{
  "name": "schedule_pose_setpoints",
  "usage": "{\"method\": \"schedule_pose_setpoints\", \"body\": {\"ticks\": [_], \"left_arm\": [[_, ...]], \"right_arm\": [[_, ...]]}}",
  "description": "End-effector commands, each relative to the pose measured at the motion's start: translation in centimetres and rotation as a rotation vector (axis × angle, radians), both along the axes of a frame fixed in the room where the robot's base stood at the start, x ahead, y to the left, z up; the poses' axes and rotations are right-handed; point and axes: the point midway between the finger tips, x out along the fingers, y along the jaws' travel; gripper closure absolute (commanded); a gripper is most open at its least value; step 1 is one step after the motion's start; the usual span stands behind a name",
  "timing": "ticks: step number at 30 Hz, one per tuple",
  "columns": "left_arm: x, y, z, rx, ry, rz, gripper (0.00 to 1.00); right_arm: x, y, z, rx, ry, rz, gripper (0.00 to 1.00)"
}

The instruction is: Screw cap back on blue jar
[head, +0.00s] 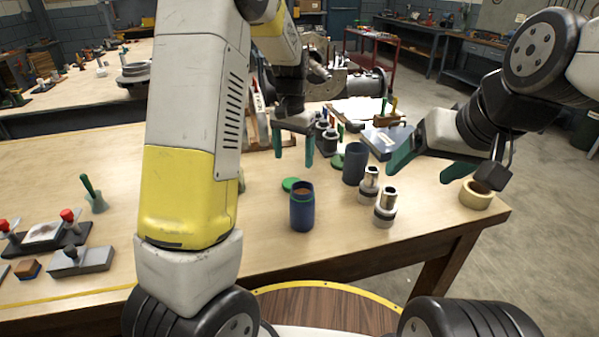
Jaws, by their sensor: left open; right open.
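The blue jar (302,212) stands upright and uncapped near the table's front edge, with brown contents showing at its mouth. A green cap (290,184) lies on the table just behind the jar, to its left. My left gripper (293,155) is open and empty, pointing down, and appears above and behind the cap and jar. My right gripper (419,175) is open and empty, to the right of the jar and near the metal-topped fittings. Another green disc (338,160) lies farther back, beside a dark grey-blue cylinder (354,165).
Two metal-topped fittings (385,209) stand right of the jar. A tan tape roll (476,195) sits at the right table edge. A blue-grey box (386,141) is behind. Clamp fixtures (80,260) lie at left. The table (270,245) is bare just left of the jar.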

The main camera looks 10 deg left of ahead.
Motion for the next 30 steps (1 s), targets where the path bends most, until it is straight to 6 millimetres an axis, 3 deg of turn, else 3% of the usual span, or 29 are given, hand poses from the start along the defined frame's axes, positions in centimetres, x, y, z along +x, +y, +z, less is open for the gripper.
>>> {"method": "schedule_pose_setpoints", "body": {"ticks": [14, 22, 30], "left_arm": [[0.4, -0.1, -0.8, 0.011, 0.009, -0.009, 0.22], [0.3, 0.0, -3.2, 0.012, 0.01, -0.009, 0.22], [0.3, 0.0, -3.3, 0.011, 0.009, -0.008, 0.22]], "right_arm": [[0.0, 0.0, 0.0, 0.0, 0.0, 0.0, 0.2], [0.0, 0.0, 0.0, 0.0, 0.0, 0.0, 0.2], [0.0, 0.0, 0.0, 0.0, 0.0, 0.0, 0.2]]}}
